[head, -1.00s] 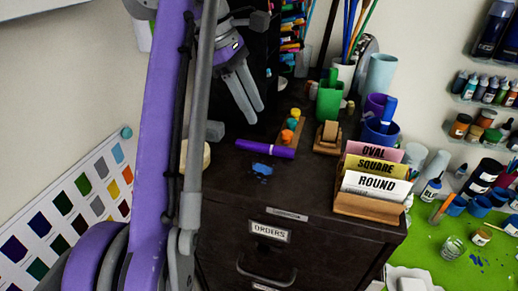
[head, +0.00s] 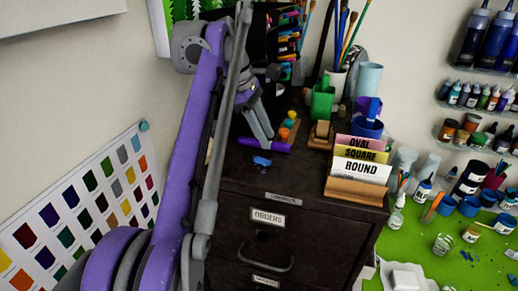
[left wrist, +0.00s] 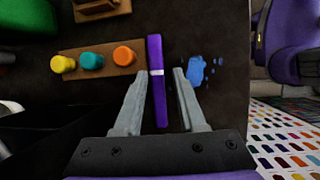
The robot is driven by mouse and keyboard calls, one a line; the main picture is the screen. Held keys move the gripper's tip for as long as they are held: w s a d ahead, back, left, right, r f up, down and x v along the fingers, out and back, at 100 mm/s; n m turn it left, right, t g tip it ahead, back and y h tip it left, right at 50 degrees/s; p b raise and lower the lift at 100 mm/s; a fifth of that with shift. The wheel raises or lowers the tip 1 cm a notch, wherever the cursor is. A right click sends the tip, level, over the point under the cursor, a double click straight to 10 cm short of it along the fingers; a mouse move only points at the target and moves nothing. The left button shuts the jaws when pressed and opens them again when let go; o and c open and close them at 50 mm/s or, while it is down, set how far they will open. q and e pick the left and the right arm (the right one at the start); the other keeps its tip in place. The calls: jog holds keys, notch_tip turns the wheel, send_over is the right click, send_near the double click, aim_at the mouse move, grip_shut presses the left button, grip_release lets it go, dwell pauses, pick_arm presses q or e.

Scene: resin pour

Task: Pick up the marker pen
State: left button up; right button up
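The purple marker pen (head: 278,147) lies on the dark cabinet top, near its left part. It also shows in the left wrist view (left wrist: 157,95), with a pale band at its middle. My left gripper (head: 262,139) is lowered at the pen. In the left wrist view its two grey fingers (left wrist: 160,76) are open on either side of the pen. The left finger is very near the pen; I cannot tell whether it touches. A gap shows between the pen and the right finger. My right gripper is not in view.
A wooden strip with coloured pegs (left wrist: 92,60) lies just left of the pen in the wrist view. A blue paint splash (left wrist: 196,72) is right of the fingers. A card holder (head: 356,190), a green cup (head: 322,102) and a blue cup (head: 368,126) stand farther right on the cabinet.

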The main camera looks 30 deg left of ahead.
pick_arm(q)
jog(key=shift+x, duration=0.8)
jog(key=shift+w+a, duration=0.15)
jog(key=shift+a, duration=0.1)
jog(key=shift+w, duration=0.1)
jog(key=shift+c, duration=1)
grip_shut()
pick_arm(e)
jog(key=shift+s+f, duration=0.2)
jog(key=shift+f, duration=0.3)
